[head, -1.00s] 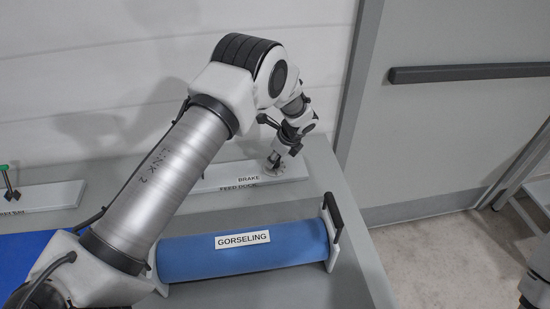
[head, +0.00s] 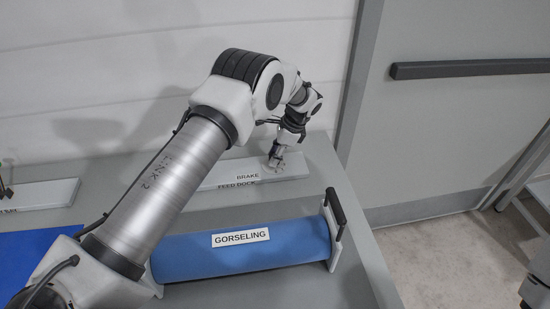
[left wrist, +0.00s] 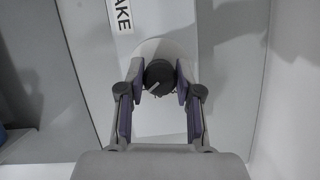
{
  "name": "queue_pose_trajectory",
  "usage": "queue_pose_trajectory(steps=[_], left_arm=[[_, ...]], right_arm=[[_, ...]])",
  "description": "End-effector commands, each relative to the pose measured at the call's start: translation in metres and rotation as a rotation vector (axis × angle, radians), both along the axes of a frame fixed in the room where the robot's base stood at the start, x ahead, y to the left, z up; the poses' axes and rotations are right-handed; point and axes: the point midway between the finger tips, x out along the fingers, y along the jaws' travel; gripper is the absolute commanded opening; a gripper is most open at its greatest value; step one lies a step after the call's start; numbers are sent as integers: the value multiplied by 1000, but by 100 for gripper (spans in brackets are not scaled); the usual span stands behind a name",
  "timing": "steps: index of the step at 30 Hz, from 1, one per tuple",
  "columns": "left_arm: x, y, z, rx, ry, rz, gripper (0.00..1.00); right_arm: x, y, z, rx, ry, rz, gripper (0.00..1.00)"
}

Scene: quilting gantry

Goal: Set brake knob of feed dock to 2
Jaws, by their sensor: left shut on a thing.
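The feed dock (head: 213,181) is a pale plate on the bench with labels reading BRAKE and FEED DOCK. In the left wrist view the brake knob (left wrist: 159,77) is a dark round knob with a light pointer line, on a pale disc (left wrist: 165,48). My left gripper (head: 276,160) points down at the right part of the dock. In the left wrist view the left gripper (left wrist: 160,84) has its fingers on both sides of the knob, shut on it. The dial's numbers cannot be read. My right gripper is not in view.
A blue roll labelled GORSELING (head: 245,248) with a black handle (head: 336,206) lies on the bench in front of the dock. Another pale plate (head: 45,195) lies at the left. A wall stands behind, and a grey door (head: 455,130) is at the right.

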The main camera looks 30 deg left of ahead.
Motion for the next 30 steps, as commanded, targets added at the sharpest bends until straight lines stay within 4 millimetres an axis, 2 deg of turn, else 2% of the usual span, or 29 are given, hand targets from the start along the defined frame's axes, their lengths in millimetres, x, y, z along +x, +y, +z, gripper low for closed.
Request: queue_pose_trajectory(steps=[1,18,30], left_arm=[[-3,1,-8,-2,9,46,0],[-3,0,-7,-1,11,561,0],[-4,0,-6,0,13,747,0]], right_arm=[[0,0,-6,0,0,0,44],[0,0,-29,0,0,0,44],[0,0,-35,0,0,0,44]])
